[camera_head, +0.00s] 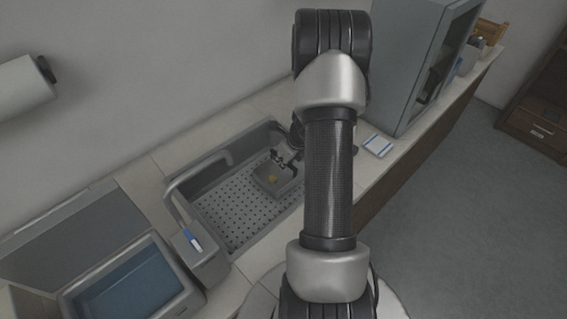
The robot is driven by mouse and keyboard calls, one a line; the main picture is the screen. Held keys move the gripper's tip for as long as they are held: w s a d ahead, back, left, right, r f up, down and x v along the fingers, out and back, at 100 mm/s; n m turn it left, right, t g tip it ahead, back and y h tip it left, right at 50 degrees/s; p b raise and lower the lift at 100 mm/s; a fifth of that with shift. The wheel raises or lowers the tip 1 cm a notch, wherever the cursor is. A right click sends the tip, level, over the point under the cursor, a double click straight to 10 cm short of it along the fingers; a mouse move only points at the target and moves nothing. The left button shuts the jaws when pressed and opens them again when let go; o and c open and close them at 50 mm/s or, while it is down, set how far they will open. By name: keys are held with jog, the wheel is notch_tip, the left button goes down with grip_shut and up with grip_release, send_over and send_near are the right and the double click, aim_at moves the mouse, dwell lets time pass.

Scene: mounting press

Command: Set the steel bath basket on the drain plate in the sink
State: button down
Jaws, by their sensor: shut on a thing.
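The steel bath basket (289,188) is a small grey open box inside the sink (203,180), at its right end. A small orange-yellow bit (272,178) shows in it. My gripper (279,160), dark and small in this view, is shut on the basket at its far side. The perforated drain plate (228,207) covers the sink floor, and the basket appears over its right part. I cannot tell whether the basket touches the plate or hangs just above it. My arm hides the sink's right end.
A grey faucet (178,203) arches at the sink's left end. A tall grey cabinet (405,70) and a blue-white pad (377,145) stand right of my arm.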

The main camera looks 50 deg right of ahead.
jog(key=shift+r, duration=0.1)
jog(key=c, duration=1.7)
grip_release()
jog(key=shift+o, duration=0.2)
jog(key=shift+s+r, duration=0.1)
jog(key=shift+r, duration=0.25)
jog(key=p+v, duration=0.5)
jog(key=v, duration=0.6)
jog(key=shift+r, duration=0.15)
jog(key=shift+s+a, duration=0.1)
